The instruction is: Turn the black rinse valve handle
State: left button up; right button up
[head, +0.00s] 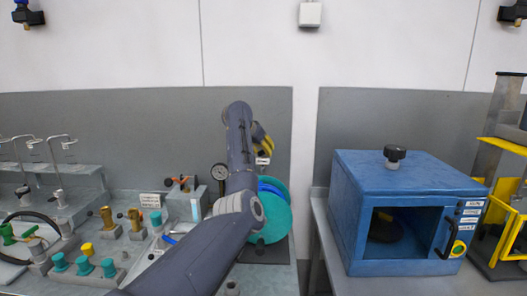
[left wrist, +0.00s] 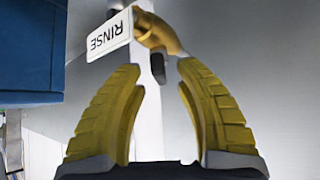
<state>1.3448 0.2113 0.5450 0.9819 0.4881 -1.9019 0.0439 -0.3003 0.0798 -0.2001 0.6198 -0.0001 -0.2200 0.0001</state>
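The black rinse valve handle (left wrist: 157,68) shows in the left wrist view as a short dark lever under a brass valve body (left wrist: 158,33). A white label reading RINSE (left wrist: 108,36) sits beside the valve. My left gripper (left wrist: 160,75) is open, its yellow fingers apart with the handle's end between the tips in the picture. I cannot tell whether they touch it. In the head view my left gripper (head: 262,138) is up near the grey back panel, above a small white tag (head: 262,161). The handle cannot be made out there. My right gripper is not in view.
A blue cabinet (head: 365,190) with a black knob (head: 395,153) on top stands to the right. A yellow frame (head: 508,205) is far right.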

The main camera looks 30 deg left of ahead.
pick_arm(q)
jog(key=shift+w+f, duration=0.2)
jog(key=shift+f, duration=0.05)
grip_shut()
dwell(0.5)
